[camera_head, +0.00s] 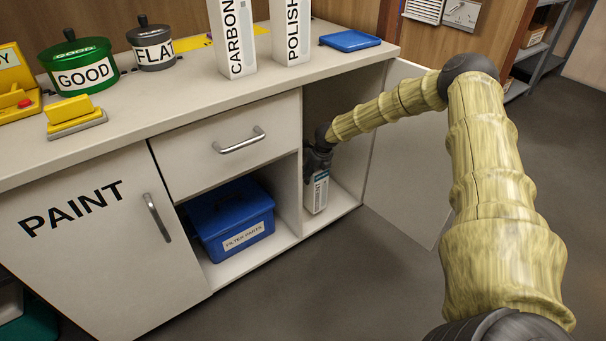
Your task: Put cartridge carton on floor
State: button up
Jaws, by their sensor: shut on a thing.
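A small white carton (317,193) with a blue label band and dark print stands upright in the open right compartment of the cabinet; its print is too small to read. My gripper (319,165) is shut on the carton's upper part from above, and hides its top. I cannot tell whether the carton's base touches the compartment floor. The grey floor (330,285) lies in front of the cabinet, below the compartment's base.
A blue bin (235,222) fills the compartment to the left. The counter (190,105) above carries two tall white boxes, pots and a blue tray (349,40). The floor before the cabinet is clear.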

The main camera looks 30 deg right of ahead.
jog(key=w+f+b, duration=0.4)
jog(key=w, duration=0.4)
jog(key=shift+w+d+f+b, duration=0.15)
jog(key=shift+w+d+b, duration=0.05)
jog(key=shift+d+b, duration=0.2)
jog(key=o, duration=1.7)
jog(key=shift+o, duration=0.2)
jog(key=p+v, duration=0.4)
jog(key=v, duration=0.8)
jog(key=shift+p, duration=0.3)
jog(key=shift+s, duration=0.1)
